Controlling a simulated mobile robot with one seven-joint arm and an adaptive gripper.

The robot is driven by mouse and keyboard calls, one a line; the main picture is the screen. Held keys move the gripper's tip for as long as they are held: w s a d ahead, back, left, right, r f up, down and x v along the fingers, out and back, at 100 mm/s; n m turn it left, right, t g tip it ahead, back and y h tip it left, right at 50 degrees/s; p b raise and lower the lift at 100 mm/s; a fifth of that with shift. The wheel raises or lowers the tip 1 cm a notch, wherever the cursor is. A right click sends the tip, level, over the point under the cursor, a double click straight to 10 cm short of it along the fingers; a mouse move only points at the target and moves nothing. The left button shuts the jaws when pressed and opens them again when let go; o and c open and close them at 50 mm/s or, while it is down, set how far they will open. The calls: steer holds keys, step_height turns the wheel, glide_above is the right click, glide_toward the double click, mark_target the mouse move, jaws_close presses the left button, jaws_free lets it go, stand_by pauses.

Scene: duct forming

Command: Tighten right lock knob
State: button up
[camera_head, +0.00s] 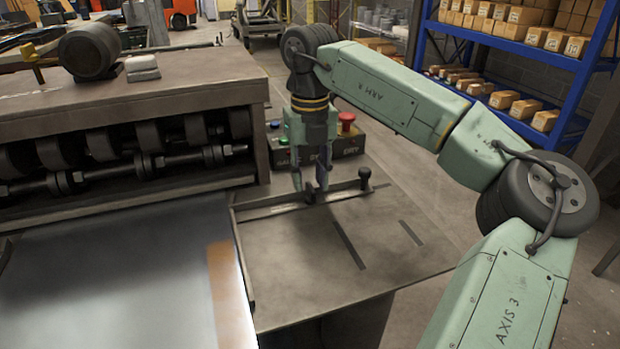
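A black lock knob (365,174) stands upright at the right end of a flat metal bar (345,190) on the machine's side table. My gripper (310,186) points down over the middle of the bar, to the left of the knob and apart from it. Its two fingers show with a gap between them, so it looks open, and I see nothing held in it. Whether the fingertips touch the bar is too small to tell. No other knob can be made out on the bar.
A control box with a red button (346,118) stands just behind my gripper. The roller machine (150,100) is on the left, with a sheet of metal (110,280) in front. The side table (370,245) has dark slots and free room in front. Blue shelving (575,80) stands behind.

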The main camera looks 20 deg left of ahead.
mark_target(310, 185)
step_height(310, 185, up, 11)
stand_by(0.3)
